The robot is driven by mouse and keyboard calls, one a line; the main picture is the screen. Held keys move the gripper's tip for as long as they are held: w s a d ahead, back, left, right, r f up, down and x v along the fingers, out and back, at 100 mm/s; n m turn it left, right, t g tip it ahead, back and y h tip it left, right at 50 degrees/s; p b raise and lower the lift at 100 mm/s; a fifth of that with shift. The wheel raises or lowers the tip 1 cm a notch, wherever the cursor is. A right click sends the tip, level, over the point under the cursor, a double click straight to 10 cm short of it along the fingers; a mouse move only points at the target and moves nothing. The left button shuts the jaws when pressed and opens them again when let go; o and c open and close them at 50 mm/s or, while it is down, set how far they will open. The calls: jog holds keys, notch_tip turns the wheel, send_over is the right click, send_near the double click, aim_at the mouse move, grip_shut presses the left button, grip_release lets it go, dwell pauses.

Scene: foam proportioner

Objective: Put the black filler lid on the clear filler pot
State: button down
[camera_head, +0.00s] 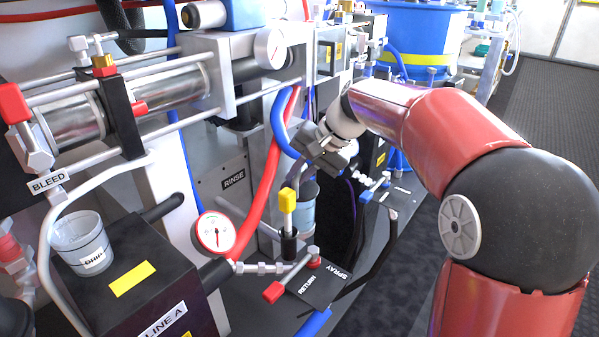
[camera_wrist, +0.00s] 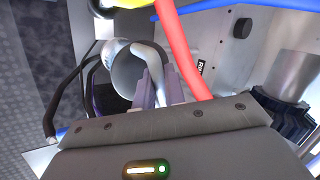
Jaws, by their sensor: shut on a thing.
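My gripper (camera_head: 324,160) hangs at the arm's end in the middle of the machine, right of the red hose. The clear filler pot, bluish (camera_head: 304,210), stands just below and slightly left of the gripper, behind the yellow-handled valve. Its upper rim is partly covered. In the wrist view my fingers (camera_wrist: 160,88) are close together beside a round grey opening. I cannot tell whether the lid touches the pot.
The red hose (camera_head: 259,190) and blue hose (camera_head: 281,119) run close left of my gripper. A yellow valve handle (camera_head: 287,200) stands by the pot. A labelled cup (camera_head: 82,245) sits on the black box at left. A pressure gauge (camera_head: 214,233) is at front.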

jog(key=c, duration=1.4)
grip_release()
